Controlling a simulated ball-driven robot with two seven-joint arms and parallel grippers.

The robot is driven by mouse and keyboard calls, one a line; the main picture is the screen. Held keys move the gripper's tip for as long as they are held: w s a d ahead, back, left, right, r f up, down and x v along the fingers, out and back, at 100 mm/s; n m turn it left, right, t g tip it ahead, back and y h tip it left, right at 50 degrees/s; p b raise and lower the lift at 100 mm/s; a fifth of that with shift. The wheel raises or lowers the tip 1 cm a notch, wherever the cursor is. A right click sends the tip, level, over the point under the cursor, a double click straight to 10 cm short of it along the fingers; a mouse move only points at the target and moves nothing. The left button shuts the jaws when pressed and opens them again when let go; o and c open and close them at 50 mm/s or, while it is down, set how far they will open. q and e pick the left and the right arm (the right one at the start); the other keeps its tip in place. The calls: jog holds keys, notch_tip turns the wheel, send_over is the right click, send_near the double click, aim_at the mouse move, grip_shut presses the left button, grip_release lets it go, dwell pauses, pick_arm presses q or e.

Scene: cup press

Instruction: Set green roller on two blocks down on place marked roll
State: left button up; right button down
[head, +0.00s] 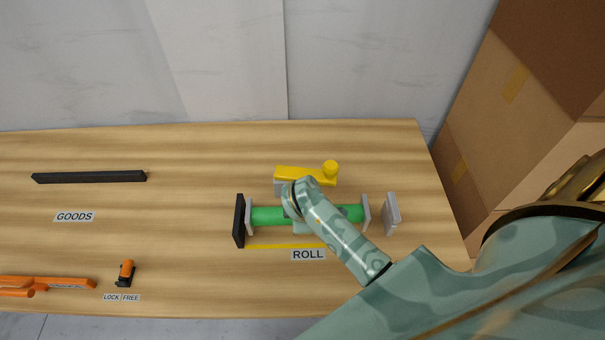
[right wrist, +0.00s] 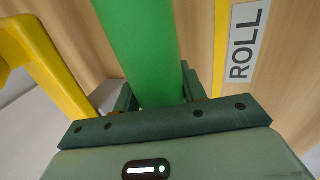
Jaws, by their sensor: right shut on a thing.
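The green roller (head: 268,216) lies crosswise, with an upright grey block at its left end (head: 249,217) and another at its right end (head: 366,212). It sits just behind the yellow line (head: 275,246) and the ROLL label (head: 308,254). My right gripper (head: 300,216) is shut around the middle of the roller from above; its arm hides part of it. In the right wrist view the roller (right wrist: 145,45) runs between the fingers (right wrist: 160,95), with the ROLL label (right wrist: 246,42) beside it. I cannot tell whether the blocks touch the table. My left gripper is not in view.
A black upright plate (head: 239,220) stands close at the roller's left, and a separate grey plate (head: 391,213) at its right. A yellow handled part (head: 305,175) is just behind. A black bar (head: 90,177), the GOODS label (head: 75,217) and an orange lever (head: 126,272) are left.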

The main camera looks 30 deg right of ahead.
jog(key=shift+f+b, duration=0.45)
jog(key=shift+f, duration=0.05)
